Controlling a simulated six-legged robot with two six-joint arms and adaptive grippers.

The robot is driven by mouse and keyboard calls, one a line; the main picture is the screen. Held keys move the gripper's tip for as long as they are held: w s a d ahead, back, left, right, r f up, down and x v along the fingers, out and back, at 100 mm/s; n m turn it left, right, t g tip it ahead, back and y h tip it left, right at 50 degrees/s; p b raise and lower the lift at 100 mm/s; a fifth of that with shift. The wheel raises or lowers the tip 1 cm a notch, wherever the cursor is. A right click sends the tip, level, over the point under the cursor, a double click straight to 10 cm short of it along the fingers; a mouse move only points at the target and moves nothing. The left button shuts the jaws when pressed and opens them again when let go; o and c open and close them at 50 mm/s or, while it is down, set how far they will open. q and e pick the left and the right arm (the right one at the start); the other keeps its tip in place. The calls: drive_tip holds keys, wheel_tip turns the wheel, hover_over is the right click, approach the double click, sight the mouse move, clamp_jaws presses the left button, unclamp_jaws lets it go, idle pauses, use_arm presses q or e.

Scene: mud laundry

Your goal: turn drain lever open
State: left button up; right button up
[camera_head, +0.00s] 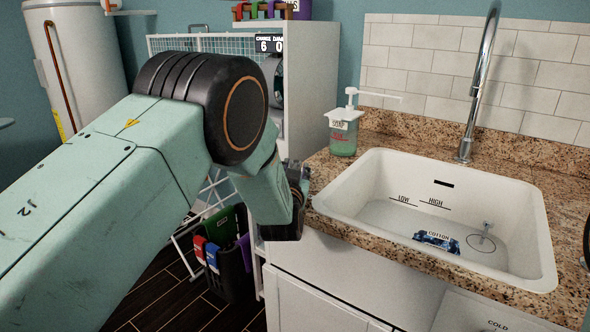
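The white sink (360,195) is set in a speckled granite counter and has LOW and HIGH marks on its inner wall. A small metal lever (487,228) stands upright by a round drain ring (481,243) on the sink floor. My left gripper (298,198) is left of the sink, by the counter's front left corner, well apart from the lever. Its fingers are dark and mostly hidden by its wrist, so their opening does not show. My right gripper is not clearly seen.
A soap pump bottle (343,130) stands behind the sink's left corner. A tall curved faucet (478,85) rises behind the basin. A white cabinet with wire racks (315,75) stands behind my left arm. A dark object (587,240) is cut off at the right edge.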

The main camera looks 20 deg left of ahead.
use_arm(q)
drive_tip(key=shift+s, duration=0.1)
drive_tip(key=s+d, duration=0.2)
drive_tip(key=s, duration=0.9)
drive_tip(key=shift+s+d, duration=0.15)
drive_tip(key=shift+s, duration=0.2)
